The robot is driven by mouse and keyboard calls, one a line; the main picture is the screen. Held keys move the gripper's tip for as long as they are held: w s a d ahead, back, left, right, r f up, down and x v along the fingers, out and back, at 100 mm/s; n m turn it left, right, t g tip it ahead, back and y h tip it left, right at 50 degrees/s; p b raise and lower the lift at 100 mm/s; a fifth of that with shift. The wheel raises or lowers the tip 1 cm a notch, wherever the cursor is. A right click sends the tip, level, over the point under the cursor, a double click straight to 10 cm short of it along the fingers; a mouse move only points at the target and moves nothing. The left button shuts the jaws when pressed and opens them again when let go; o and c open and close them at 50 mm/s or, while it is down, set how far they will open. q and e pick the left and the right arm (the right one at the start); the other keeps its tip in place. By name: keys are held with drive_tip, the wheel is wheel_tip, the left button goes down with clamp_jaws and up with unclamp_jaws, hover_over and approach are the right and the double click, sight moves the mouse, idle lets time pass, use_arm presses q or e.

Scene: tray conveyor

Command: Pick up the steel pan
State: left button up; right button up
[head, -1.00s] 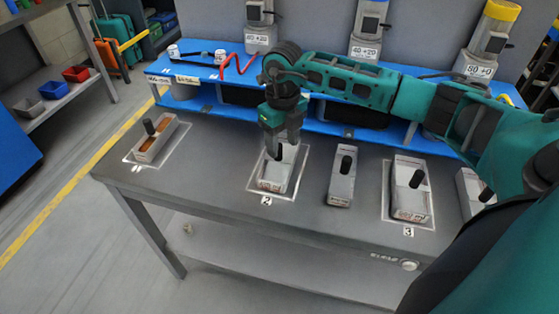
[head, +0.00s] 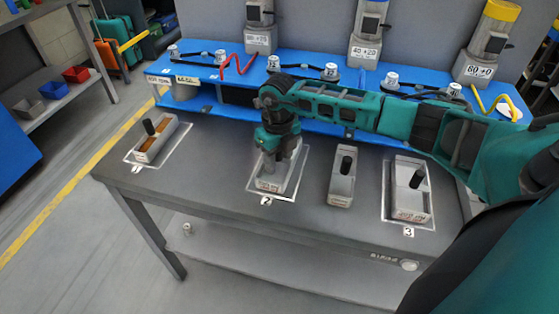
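Several grey oblong pans with upright black knobs stand on the dark table; I cannot tell by material which is the steel pan. One pan (head: 272,182) is on the marked place 2, and its knob is hidden by my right gripper (head: 270,166). That gripper points down at this pan, with its fingers at or inside the pan's top; whether they are closed on the knob cannot be seen. Another pan (head: 341,188) stands between places 2 and 3. A pan (head: 411,203) is on place 3. A pan with brown contents (head: 155,146) is on place 1. My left gripper is not in view.
A blue raised shelf (head: 215,72) with small white pots, cables and grey labelled units (head: 365,40) runs along the table's back. The table (head: 215,165) is clear between places 1 and 2. A side shelf with small bins (head: 54,88) stands at the left.

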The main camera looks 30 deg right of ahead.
clamp_jaws()
idle(0.3)
